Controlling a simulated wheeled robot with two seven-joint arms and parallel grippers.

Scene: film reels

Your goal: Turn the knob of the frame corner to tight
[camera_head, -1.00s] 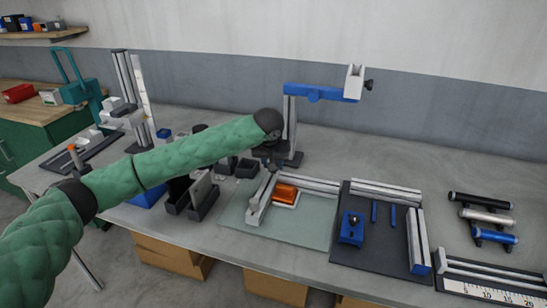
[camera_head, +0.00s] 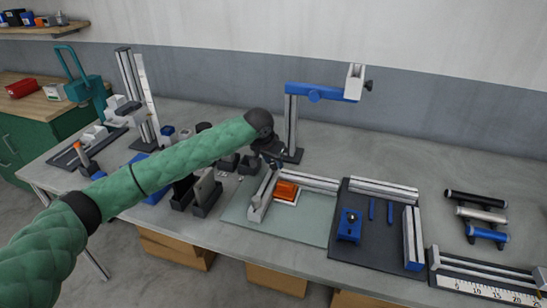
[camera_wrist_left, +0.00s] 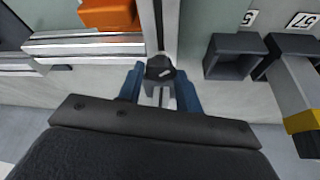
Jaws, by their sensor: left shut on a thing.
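The frame corner is two silver slotted rails meeting in an L on a pale green mat (camera_head: 300,229). One rail (camera_head: 262,196) runs toward the front, the other (camera_head: 312,180) to the right. In the left wrist view, the black knob (camera_wrist_left: 160,69) sits at the corner with a pale mark on its top. My left gripper (camera_head: 275,166) is over this corner. Its blue fingers (camera_wrist_left: 160,84) are shut on the knob, one on each side. In the head view the gripper hides the knob. My right gripper is in neither view.
An orange block (camera_head: 286,191) lies inside the corner. Dark bins (camera_head: 207,197) stand to the left and a blue-armed stand (camera_head: 291,125) behind. A dark tray (camera_head: 375,258) with rails and blue parts lies to the right. The mat's front part is clear.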

